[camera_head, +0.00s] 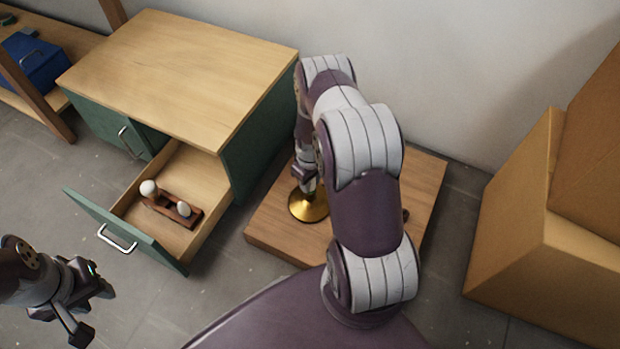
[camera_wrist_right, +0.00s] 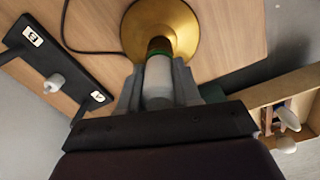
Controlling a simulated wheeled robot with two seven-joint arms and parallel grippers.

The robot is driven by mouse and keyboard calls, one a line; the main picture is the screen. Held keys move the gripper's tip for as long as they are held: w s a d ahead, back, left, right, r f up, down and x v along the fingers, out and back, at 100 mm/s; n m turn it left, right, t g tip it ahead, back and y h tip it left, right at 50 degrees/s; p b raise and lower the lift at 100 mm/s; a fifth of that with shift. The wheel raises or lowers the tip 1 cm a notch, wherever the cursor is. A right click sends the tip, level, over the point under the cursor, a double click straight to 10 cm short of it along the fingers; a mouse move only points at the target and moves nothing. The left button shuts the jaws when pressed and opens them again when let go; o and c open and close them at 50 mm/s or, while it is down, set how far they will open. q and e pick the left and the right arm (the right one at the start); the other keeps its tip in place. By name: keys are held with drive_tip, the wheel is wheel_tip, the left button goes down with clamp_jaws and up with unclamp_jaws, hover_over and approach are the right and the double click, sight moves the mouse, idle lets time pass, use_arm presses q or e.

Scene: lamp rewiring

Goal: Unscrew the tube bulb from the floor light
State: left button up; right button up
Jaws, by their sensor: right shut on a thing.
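The floor light's brass base (camera_head: 309,207) stands on a wooden platform, mostly under my right arm in the head view. In the right wrist view the brass base (camera_wrist_right: 188,30) carries a dark socket with a green ring (camera_wrist_right: 159,52). The white tube bulb (camera_wrist_right: 158,78) sits at that ring, in line with the socket; I cannot tell whether its thread is engaged. My right gripper (camera_wrist_right: 157,88) is shut on the tube bulb, a finger on each side. It also shows above the base in the head view (camera_head: 306,178). My left gripper (camera_head: 94,312) is open and empty at lower left.
A green cabinet (camera_head: 185,70) has an open drawer (camera_head: 205,172) with a wooden holder (camera_head: 168,205) and white bulbs. A black labelled strip (camera_wrist_right: 75,88) with a white piece and a cable lie on the wooden platform (camera_head: 275,235). Cardboard boxes (camera_head: 540,230) stand right.

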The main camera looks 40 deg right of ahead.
drive_tip(key=n, duration=0.2)
drive_tip(key=shift+r+n, duration=0.2)
drive_tip(key=shift+n, duration=0.1)
drive_tip(key=shift+f+n, duration=0.15)
drive_tip(key=shift+n, duration=0.85)
use_arm(q)
drive_tip(key=shift+r, duration=0.55)
drive_tip(key=shift+p, duration=0.3)
use_arm(e)
drive_tip(key=shift+n+p, duration=0.3)
drive_tip(key=shift+n, duration=0.7)
drive_tip(key=n, duration=0.4)
drive_tip(key=shift+n+p, duration=0.3)
drive_tip(key=shift+p, duration=0.05)
use_arm(q)
drive_tip(key=shift+r, duration=0.75)
use_arm(e)
drive_tip(key=shift+n, duration=0.7)
